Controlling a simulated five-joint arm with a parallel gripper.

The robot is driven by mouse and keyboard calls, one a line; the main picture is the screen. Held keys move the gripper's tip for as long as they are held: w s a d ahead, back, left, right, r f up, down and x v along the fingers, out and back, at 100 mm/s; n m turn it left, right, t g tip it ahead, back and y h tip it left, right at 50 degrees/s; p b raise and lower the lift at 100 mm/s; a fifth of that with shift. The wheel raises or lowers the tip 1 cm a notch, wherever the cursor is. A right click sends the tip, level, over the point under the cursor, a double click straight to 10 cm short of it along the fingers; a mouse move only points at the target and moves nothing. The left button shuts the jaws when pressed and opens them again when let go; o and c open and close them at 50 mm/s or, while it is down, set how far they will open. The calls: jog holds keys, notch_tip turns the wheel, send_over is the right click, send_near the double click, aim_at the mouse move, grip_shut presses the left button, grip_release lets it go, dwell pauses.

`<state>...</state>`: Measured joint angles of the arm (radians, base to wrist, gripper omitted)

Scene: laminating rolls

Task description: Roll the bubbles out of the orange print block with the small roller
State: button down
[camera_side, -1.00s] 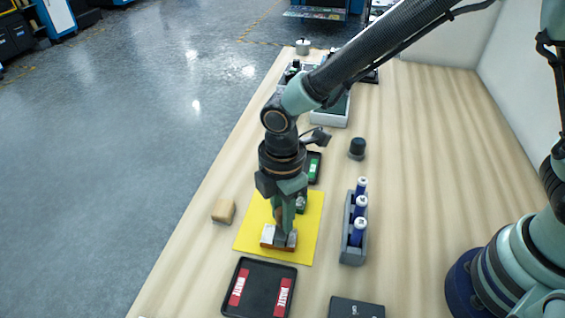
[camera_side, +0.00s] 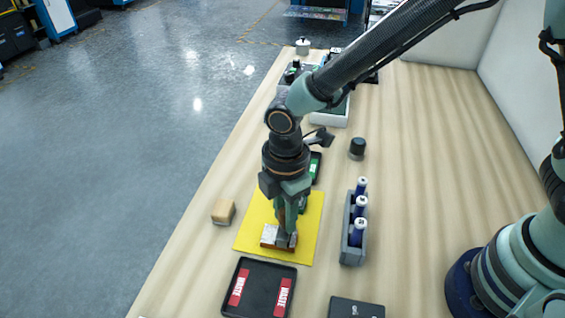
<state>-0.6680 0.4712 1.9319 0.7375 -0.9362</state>
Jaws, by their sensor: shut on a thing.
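The orange print block (camera_side: 269,236) lies on the yellow mat (camera_side: 252,222), near its front edge. Its top shows pale and its sides orange-brown. My gripper (camera_side: 286,238) points down over the right part of the block, shut on the small roller. The roller is mostly hidden by the fingers, and I cannot tell whether it touches the block's top. Bubbles are too small to make out.
A black tray (camera_side: 259,292) with red WASTE labels lies in front of the mat. A grey rack (camera_side: 350,255) of blue bottles stands right of it. A wooden block (camera_side: 223,211) sits left, a dark knob (camera_side: 357,148) behind right.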

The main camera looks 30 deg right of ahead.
jog(key=shift+w+a, duration=0.25)
jog(key=shift+a, duration=0.1)
jog(key=shift+w+a, duration=0.85)
jog(key=shift+s+d, duration=0.95)
jog(key=shift+d, duration=0.1)
jog(key=shift+s+d, duration=0.55)
jog(key=shift+w+a, duration=0.65)
jog(key=shift+a, duration=0.1)
